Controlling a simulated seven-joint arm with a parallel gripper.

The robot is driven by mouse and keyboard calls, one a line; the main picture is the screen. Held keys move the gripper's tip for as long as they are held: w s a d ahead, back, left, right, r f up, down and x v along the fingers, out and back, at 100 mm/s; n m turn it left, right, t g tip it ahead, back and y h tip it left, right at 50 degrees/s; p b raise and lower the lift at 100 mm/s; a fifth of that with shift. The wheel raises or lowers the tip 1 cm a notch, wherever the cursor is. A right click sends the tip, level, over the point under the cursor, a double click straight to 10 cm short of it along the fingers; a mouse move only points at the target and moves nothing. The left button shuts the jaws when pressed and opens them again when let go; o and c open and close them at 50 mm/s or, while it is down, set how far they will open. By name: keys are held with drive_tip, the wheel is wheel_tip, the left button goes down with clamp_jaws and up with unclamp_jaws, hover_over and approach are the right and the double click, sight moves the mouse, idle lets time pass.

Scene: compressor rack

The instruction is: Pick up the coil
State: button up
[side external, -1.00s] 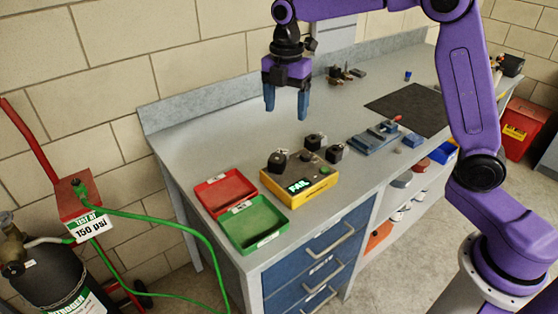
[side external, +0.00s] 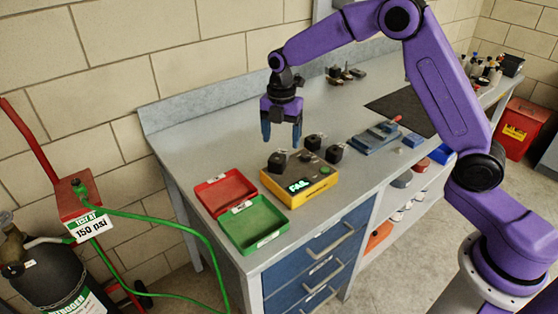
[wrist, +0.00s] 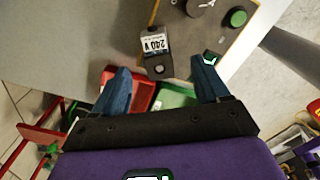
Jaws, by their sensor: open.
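Several small dark coils are at the yellow tester (side external: 318,191). One coil (side external: 277,162) is at its left, one (side external: 314,141) at the back and one (side external: 334,154) at the right. My gripper (side external: 281,140) is open and empty, pointing down above and behind the left coil. In the wrist view, a dark coil (wrist: 158,68) with a white "240 V" label shows between and beyond the open fingers, apart from them. Part of another dark round-topped piece (wrist: 200,6) shows at the top edge beside a green button (wrist: 237,18).
A red tray (side external: 225,189) and a green tray (side external: 255,226) lie left of the tester, whose display appears to read "FAIL". A blue vise-like fixture (side external: 375,138) and black mat (side external: 402,112) lie to the right. The bench behind and left of the gripper is clear.

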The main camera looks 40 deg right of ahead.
sight(279, 154)
drive_tip(key=shift+a+f, duration=0.15)
drive_tip(key=shift+f, duration=1.45)
drive_tip(key=shift+a+f, duration=0.15)
drive_tip(key=shift+f, duration=1.45)
drive_tip(key=c, duration=1.3)
wheel_tip(279, 154, up, 15)
